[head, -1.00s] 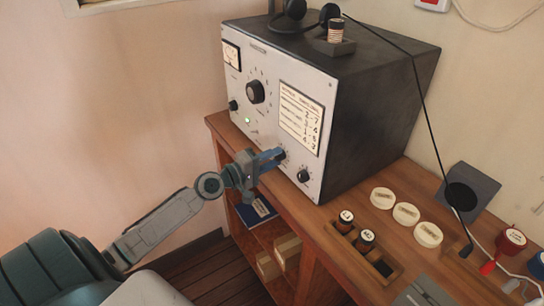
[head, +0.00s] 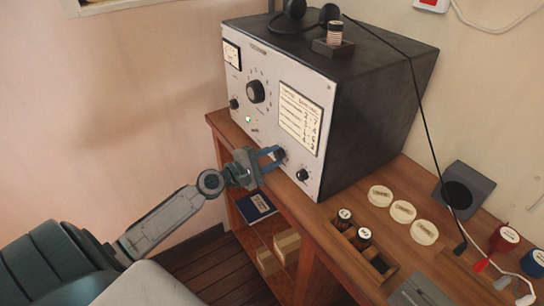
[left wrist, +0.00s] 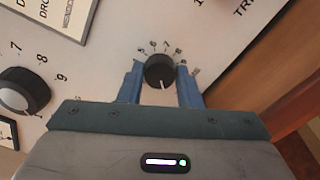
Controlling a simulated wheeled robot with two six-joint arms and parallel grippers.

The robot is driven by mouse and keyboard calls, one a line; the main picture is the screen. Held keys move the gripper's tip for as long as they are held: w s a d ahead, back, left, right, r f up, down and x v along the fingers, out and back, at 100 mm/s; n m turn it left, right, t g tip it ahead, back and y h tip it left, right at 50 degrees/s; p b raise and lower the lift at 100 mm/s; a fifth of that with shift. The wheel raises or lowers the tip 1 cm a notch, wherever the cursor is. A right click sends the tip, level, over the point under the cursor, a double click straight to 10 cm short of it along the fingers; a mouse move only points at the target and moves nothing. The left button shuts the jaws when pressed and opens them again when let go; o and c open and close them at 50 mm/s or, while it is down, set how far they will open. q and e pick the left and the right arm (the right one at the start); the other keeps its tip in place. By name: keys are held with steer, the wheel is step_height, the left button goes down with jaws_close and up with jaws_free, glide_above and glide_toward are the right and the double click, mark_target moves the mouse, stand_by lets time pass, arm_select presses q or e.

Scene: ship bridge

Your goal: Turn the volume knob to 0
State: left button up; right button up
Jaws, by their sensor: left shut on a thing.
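The radio set (head: 262,125) has a pale front panel with several black knobs. My left gripper (head: 276,158) is at the lower middle of that panel, with its blue fingers around a small black knob. In the left wrist view this knob (left wrist: 159,71) sits between the two fingertips (left wrist: 160,82). Its white pointer line points toward the bottom of the picture. No name for this knob is readable. My right gripper is not in view.
Another small knob (head: 303,174) is to the right and a large dial (head: 255,92) to the upper left. Below right, the wooden desk (head: 325,221) holds round white discs (head: 402,211) and a microphone (head: 466,191) with a cord.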

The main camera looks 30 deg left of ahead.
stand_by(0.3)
arm_select(q)
steer(key=o, duration=1)
steer(key=shift+s+a+f, duration=0.1)
steer(key=shift+s, duration=0.05)
